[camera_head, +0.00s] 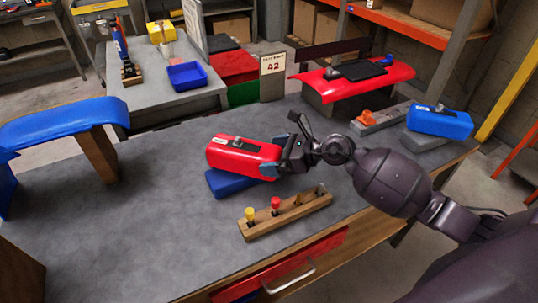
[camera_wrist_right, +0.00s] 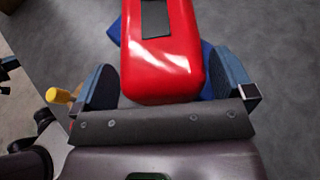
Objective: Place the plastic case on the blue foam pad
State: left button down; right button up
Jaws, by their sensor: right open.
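The red plastic case (camera_head: 243,156) lies over the blue foam pad (camera_head: 222,184) on the grey bench, its dark inset and label facing up. The pad shows below the case's front edge, and the case covers most of it. My right gripper (camera_head: 284,156) is at the case's right end. In the right wrist view the red case (camera_wrist_right: 162,58) reaches between the open fingers of my right gripper (camera_wrist_right: 166,84), with a gap at each side. A blue strip of the pad (camera_wrist_right: 207,66) shows beside and beneath it. My left gripper is not in view.
A wooden rack (camera_head: 287,216) with several coloured-handled tools stands close in front of the pad. A blue case (camera_head: 440,122) sits at the bench's right end, near a grey power strip (camera_head: 378,122). A number sign (camera_head: 273,78) stands behind.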

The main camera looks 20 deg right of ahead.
jog(key=v, duration=1)
jog(key=shift+s+d, duration=0.1)
